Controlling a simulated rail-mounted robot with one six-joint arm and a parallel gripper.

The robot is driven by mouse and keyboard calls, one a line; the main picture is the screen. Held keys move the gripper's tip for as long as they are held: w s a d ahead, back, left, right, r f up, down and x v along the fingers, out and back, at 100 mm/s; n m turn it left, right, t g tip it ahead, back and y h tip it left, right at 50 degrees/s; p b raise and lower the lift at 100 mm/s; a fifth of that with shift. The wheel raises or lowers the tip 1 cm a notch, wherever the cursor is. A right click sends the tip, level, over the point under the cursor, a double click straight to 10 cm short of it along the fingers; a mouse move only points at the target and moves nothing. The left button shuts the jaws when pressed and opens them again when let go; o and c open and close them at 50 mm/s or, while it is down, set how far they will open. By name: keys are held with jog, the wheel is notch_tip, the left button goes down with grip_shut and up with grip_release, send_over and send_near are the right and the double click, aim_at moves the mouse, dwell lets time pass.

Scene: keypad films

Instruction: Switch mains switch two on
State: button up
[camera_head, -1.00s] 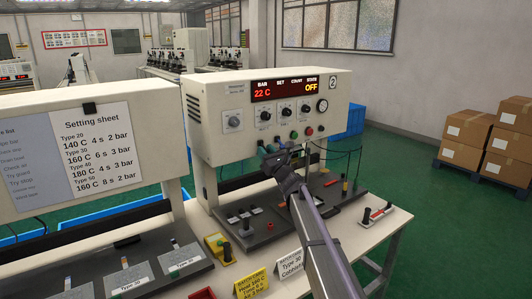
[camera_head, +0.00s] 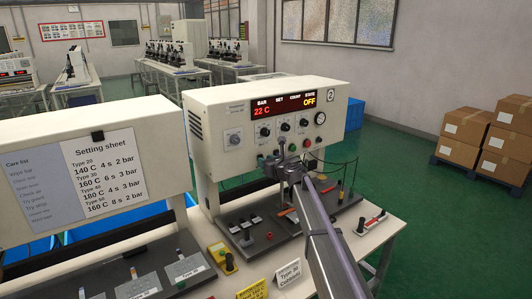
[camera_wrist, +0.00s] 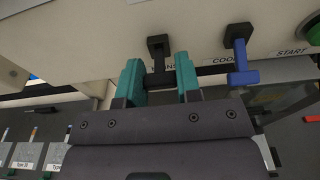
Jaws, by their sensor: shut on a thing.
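Machine 2 (camera_head: 205,112) has a cream panel, a "2" badge and a lit red and yellow display (camera_head: 283,106) that reads 22 C and OFF. In the wrist view, the mains switch (camera_wrist: 158,46) is a black T-shaped lever under the panel edge, its label partly hidden, with "NS" readable. My gripper (camera_wrist: 159,80) has its teal fingers on both sides of the lever's lower bar and is shut on it. In the head view, my gripper (camera_head: 271,160) is at the panel's lower edge, and my wrist covers part of that edge.
A blue lever (camera_wrist: 240,62) labelled COOL is close right of my gripper, with a green START button (camera_wrist: 314,34) beyond. A second machine with a setting sheet (camera_head: 90,173) stands at left. Cards and tools lie on the white table (camera_head: 350,240). Boxes (camera_head: 485,140) stand far right.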

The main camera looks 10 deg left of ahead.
notch_tip(320, 180, up, 2)
jog(key=g+h+p, duration=0.2)
jog(key=p, duration=0.3)
jog(key=shift+w+g+p, duration=0.15)
jog(key=shift+g+p, duration=0.15)
jog(key=shift+g, duration=0.1)
jog(key=h+p, duration=0.1)
jog(key=g+p, duration=0.1)
jog(key=p, duration=0.1)
jog(key=shift+w+a+r+g+h, duration=0.1)
jog(key=shift+a+g+h, duration=0.05)
jog(key=shift+g+h, duration=0.2)
jog(key=o, duration=0.9)
jog(key=p+v, duration=0.7)
jog(key=v, duration=0.3)
jog(key=shift+s+r, duration=0.2)
jog(key=shift+r, duration=0.05)
